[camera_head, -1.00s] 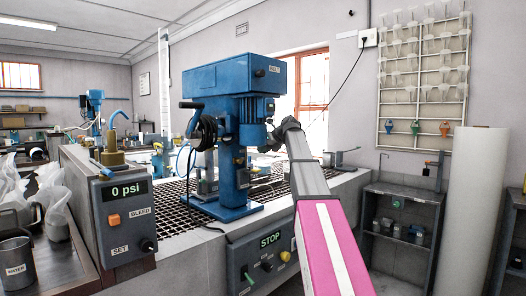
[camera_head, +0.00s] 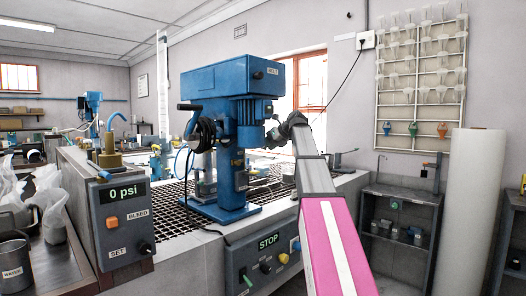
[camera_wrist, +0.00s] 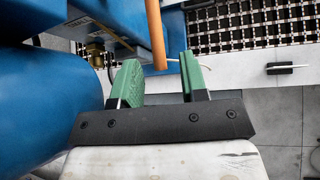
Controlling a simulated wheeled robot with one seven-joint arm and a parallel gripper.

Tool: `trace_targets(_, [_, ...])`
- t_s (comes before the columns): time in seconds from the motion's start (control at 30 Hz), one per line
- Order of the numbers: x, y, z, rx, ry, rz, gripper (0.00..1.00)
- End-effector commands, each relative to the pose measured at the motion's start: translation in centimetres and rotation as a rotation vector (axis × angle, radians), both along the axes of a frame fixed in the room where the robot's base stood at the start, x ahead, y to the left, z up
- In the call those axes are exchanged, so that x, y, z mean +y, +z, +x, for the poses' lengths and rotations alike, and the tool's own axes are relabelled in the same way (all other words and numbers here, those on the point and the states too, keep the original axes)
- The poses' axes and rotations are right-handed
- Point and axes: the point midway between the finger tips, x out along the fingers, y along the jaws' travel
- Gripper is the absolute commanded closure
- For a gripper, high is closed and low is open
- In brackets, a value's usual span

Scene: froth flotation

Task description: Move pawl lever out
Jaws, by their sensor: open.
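The blue flotation machine (camera_head: 230,95) stands on the bench grating, with a black crank handle (camera_head: 190,106) on its left side. My gripper (camera_head: 270,138) is at the machine's right side, its fingertips hard to make out in the head view. In the wrist view my gripper (camera_wrist: 158,72) has its two green fingers apart. An orange-brown rod (camera_wrist: 155,33) ends in the gap between them, nearer the right finger, and neither finger is clearly touching it. I cannot tell for sure which part is the pawl lever.
The blue machine body (camera_wrist: 40,100) lies close along the left of my gripper in the wrist view. A brass fitting (camera_wrist: 95,50) sits on it. The control panel reading STOP (camera_head: 265,255) is on the bench front. The psi box (camera_head: 122,215) stands at the left.

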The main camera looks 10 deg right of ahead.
Motion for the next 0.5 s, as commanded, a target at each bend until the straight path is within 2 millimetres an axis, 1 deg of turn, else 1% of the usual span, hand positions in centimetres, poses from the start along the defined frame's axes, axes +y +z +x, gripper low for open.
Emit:
trace_targets(0.03, [-0.7,0.7,-0.7,-0.002,-0.003,-0.001,0.6])
trace_targets(0.1, [-1.4,1.5,-1.3,-0.001,-0.002,-0.001,0.6])
trace_targets(0.23, [-2.6,2.7,-2.4,-0.002,-0.003,-0.001,0.6])
trace_targets(0.33, [-3.2,3.3,-2.9,-0.001,-0.002,-0.001,0.6])
trace_targets(0.5, [-3.5,3.7,-3.3,0.0,-0.001,-0.001,0.6])
